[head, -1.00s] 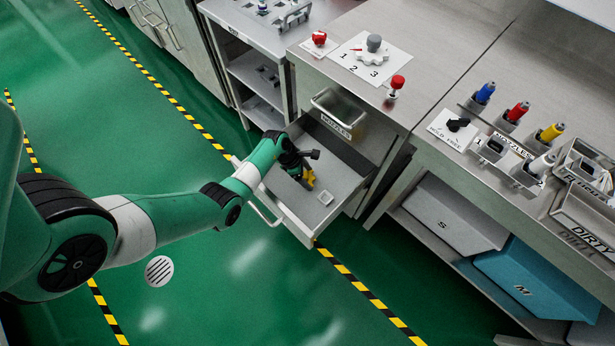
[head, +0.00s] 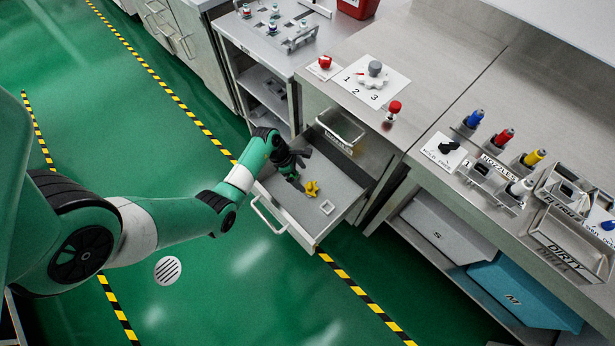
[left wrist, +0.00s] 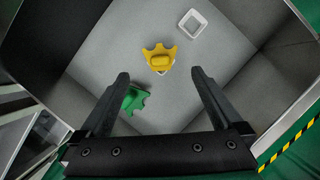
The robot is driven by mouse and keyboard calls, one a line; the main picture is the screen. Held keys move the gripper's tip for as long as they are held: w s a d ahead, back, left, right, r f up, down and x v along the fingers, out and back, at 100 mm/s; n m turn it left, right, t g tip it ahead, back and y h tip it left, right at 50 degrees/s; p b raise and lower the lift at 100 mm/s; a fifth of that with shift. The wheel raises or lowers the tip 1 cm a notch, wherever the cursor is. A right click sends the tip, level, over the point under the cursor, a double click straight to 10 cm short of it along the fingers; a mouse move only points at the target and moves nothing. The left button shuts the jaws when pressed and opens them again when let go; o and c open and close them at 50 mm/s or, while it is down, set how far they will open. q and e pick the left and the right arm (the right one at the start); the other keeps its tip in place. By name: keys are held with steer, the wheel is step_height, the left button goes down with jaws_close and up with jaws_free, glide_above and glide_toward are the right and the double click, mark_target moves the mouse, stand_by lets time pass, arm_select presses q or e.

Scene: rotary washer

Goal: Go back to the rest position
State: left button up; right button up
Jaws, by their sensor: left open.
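My left gripper (left wrist: 160,95) is open and empty. In the head view it (head: 297,168) is over the open drawer (head: 342,207), near its left part. In the left wrist view a yellow crown-shaped piece (left wrist: 160,58) lies on the drawer floor ahead of the fingertips. A green crown-shaped piece (left wrist: 134,99) lies beside the left finger and is partly hidden by it. The yellow piece (head: 312,188) also shows in the head view, to the right of my gripper. My right gripper is in no view.
A white square ring (head: 327,207) lies in the drawer, and a metal bin (head: 341,131) is at its back. The counter above holds a numbered plate (head: 369,82), red knobs (head: 394,108) and a nozzle rack (head: 497,170). Green floor is clear in front of the drawer.

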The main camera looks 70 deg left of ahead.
arm_select(q)
steer(key=shift+p+v, duration=0.35)
steer(key=shift+v, duration=0.9)
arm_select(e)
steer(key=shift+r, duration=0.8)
